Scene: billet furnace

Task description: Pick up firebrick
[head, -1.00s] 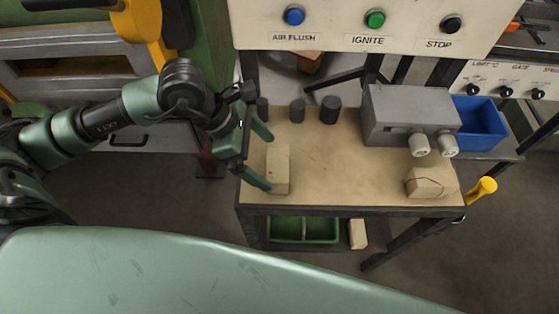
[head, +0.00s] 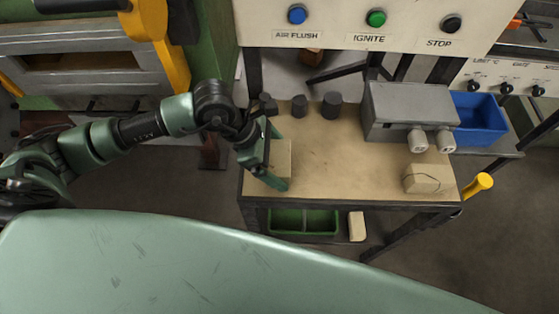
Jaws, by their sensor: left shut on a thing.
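A pale tan firebrick (head: 281,157) stands at the left front of the workbench top in the head view. My left gripper (head: 282,163) reaches in from the left and is shut on this brick, one finger at its far side and one at its near side. The fingers and hand hide part of the brick, and I cannot tell whether it is clear of the bench. A second tan brick (head: 427,179), with a dark line across it, lies at the bench's right front. A third pale brick (head: 357,226) is on the lower shelf. My right gripper is not in view.
The bench (head: 345,178) has clear room in its middle. Several dark cylinders (head: 331,105) stand at its back left. A grey box (head: 400,112) and a blue bin (head: 478,121) are at the right. A green tray (head: 303,221) is below. A button panel (head: 370,24) is behind.

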